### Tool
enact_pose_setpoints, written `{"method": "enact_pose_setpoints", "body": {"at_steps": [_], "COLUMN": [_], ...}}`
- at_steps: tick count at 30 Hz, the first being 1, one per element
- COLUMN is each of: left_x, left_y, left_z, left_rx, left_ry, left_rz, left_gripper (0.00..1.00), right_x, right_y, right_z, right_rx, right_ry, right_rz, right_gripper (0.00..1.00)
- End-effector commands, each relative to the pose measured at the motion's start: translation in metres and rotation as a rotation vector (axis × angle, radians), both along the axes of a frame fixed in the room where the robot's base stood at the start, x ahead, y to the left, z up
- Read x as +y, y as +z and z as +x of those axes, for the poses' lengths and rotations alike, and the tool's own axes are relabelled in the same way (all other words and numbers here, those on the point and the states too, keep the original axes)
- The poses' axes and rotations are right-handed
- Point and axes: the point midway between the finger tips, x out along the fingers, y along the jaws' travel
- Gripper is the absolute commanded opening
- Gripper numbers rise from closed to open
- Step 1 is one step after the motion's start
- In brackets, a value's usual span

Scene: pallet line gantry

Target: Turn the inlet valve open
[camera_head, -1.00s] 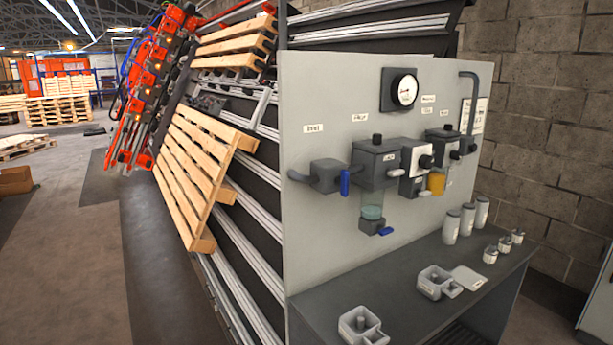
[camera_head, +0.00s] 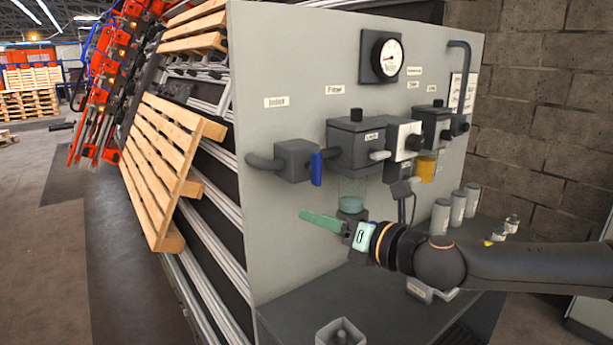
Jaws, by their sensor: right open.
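The inlet valve (camera_head: 295,161) is a dark grey block on the light grey panel, under a label that seems to read "Inlet". Its blue lever (camera_head: 317,169) hangs straight down on the block's right side. A dark pipe enters the block from the left. My right gripper (camera_head: 322,221) comes in from the right on a dark arm. Its green fingers point left, below the blue lever and apart from it. It is open and holds nothing visible. It covers the lower part of the filter bowl (camera_head: 352,187). My left gripper is not in view.
The filter body (camera_head: 355,143) sits right of the valve, with the regulator (camera_head: 403,139) and an amber bowl (camera_head: 425,167) beyond. A pressure gauge (camera_head: 387,57) is above. The dark bench (camera_head: 300,290) below holds a grey holder (camera_head: 340,333) and several canisters. A wooden pallet (camera_head: 160,165) leans at left.

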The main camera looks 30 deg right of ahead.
Motion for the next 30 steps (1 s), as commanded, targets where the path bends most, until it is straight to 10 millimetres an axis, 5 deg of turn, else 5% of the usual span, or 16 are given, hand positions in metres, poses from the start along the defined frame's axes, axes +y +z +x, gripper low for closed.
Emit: {"method": "enact_pose_setpoints", "body": {"at_steps": [3, 9, 30], "left_x": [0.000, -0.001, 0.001], "left_y": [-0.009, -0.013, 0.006], "left_z": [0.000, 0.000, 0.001], "left_rx": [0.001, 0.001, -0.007], "left_ry": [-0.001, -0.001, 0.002], "left_rz": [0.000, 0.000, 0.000], "left_gripper": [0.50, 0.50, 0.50], "right_x": [-0.017, -0.032, -0.031], "right_y": [0.038, 0.073, 0.078], "right_z": [-0.014, -0.031, 0.005], "right_rx": [-0.095, -0.168, -0.176], "right_ry": [-0.033, -0.082, -0.088], "right_rz": [-0.242, -0.459, -0.499], "right_gripper": [0.47, 0.47, 0.47]}}
